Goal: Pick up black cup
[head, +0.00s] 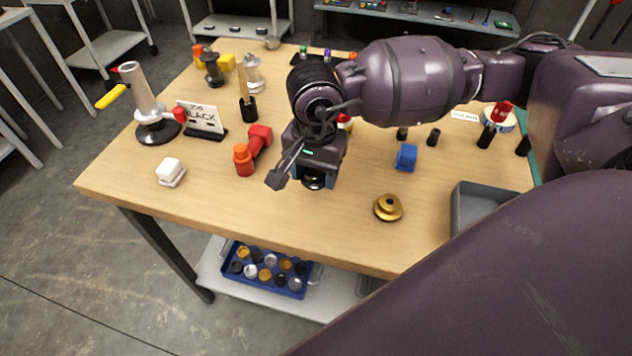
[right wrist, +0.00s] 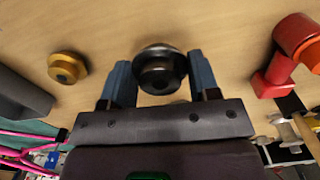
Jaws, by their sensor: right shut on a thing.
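The black cup (right wrist: 158,76) shows in the right wrist view between the two blue fingers of my right gripper (right wrist: 160,66). It is a small round dark piece with a paler rim and a hole in its face. In the head view my right gripper (head: 313,176) points down over the middle of the table and is shut on the cup (head: 314,182). The gripper body hides most of the cup there, and I cannot tell if it touches the table. My left gripper is not in view.
A gold cup (head: 388,207) lies to the right on the wooden table (head: 300,225). A red and orange part (head: 250,152) and a "BLACK" sign (head: 201,118) stand left. A blue block (head: 406,157) and grey tray (head: 466,205) are right. A blue bin (head: 232,262) of cups sits below.

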